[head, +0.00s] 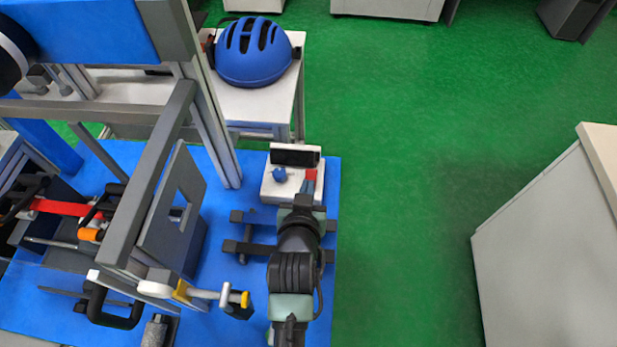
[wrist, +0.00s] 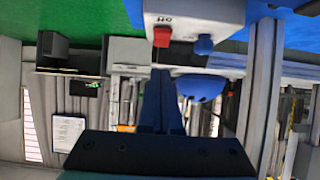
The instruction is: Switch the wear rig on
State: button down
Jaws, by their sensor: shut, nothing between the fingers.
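The wear rig's white control box (head: 268,190) stands on the blue mat, with a dark panel (head: 295,157) at its back. On it are a blue knob (head: 279,174) at left and a red switch (head: 311,174) at right. In the wrist view the box (wrist: 195,10) hangs at the top, inverted, with the red switch (wrist: 162,35), the blue knob (wrist: 204,46) and lettering that seems to read "off". My gripper (head: 308,184) is shut and empty, its tips close to the red switch. In the wrist view a small gap shows between fingertips (wrist: 161,70) and switch; contact cannot be told.
A blue helmet (head: 253,52) rests on a white table (head: 268,105) behind the box. A grey metal frame (head: 150,190) with clamps and a handle stands left of my arm. The green floor to the right is clear up to a white cabinet (head: 540,235).

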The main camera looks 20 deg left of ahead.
jog(key=v, duration=0.6)
jog(key=shift+p, duration=0.35)
jog(key=shift+s+f, duration=0.1)
jog(key=shift+d+f+b, duration=0.1)
jog(key=shift+f+b, duration=0.1)
jog(key=shift+b, duration=0.6)
